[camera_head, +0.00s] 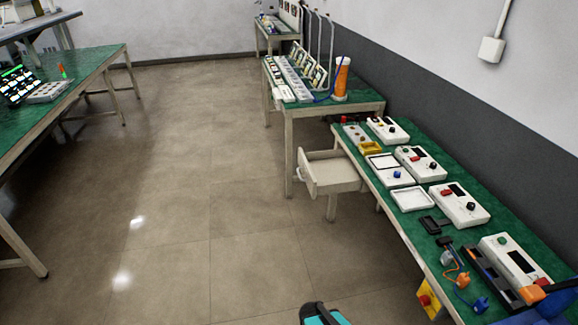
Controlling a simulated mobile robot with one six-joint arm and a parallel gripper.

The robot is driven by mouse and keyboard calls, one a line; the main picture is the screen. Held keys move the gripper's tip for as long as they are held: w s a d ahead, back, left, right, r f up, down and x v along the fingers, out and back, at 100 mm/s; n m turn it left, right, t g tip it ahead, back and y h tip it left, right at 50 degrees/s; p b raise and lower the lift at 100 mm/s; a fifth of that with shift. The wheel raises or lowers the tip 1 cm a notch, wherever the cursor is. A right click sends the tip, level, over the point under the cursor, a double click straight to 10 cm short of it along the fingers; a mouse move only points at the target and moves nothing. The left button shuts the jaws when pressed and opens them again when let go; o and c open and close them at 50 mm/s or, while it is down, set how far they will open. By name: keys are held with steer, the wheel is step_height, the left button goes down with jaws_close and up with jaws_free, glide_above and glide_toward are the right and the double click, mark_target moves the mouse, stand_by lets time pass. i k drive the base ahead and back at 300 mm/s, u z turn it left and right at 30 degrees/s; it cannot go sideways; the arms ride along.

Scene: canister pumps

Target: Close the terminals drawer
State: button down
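A light-coloured drawer (333,176) is pulled out to the left from under the green-topped right-hand workbench (389,207), near its far end. Its front panel (306,174) faces left, towards the open floor, and the inside looks empty. Its label, if any, cannot be read, so I cannot tell whether it is the terminals drawer. A black and teal piece, probably part of my own arm, shows at the bottom edge, well apart from the drawer. My gripper's fingers are not seen.
White boxes with knobs (460,204), cables and plugs (463,284) cover the right bench. A yellow box (428,299) hangs at its near side. Another green table (72,85) stands at left. The tiled floor (190,180) between them is clear.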

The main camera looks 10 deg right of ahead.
mark_target(328, 172)
steer(key=u, duration=0.65)
steer(key=i, duration=1.25)
steer(key=u, duration=0.55)
